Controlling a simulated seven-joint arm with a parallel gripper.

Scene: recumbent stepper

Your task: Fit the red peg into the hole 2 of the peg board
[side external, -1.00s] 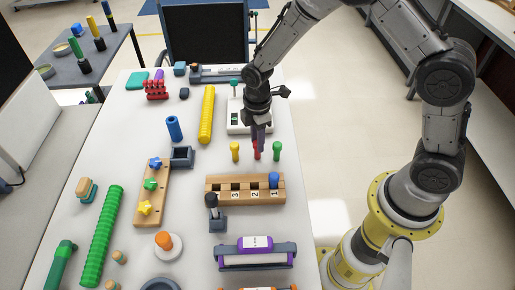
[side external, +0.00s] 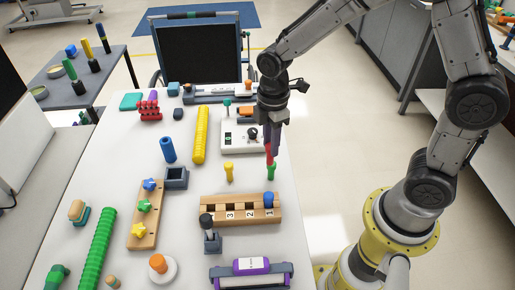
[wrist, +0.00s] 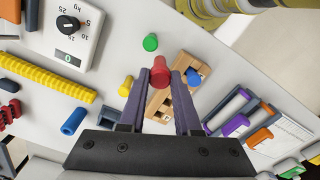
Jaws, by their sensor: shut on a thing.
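My gripper (side external: 271,147) is shut on the red peg (side external: 269,154) and holds it upright above the table, beside the green peg (side external: 271,171). In the wrist view the red peg (wrist: 160,72) sits between my two fingertips (wrist: 160,76). The wooden peg board (side external: 240,215) lies nearer the side camera, with number labels 3, 2 and 1 on its face. A blue peg (side external: 268,200) stands at hole 1. Hole 2 shows no peg. The board (wrist: 183,104) also shows in the wrist view, partly hidden by the red peg and a finger.
A yellow peg (side external: 229,171) stands left of the green one. A white scale-like device (side external: 240,134) with a dial is behind. A dark block with a black knob (side external: 208,232) stands before the board's left end. A purple roller (side external: 250,264) lies in front. Table between pegs and board is clear.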

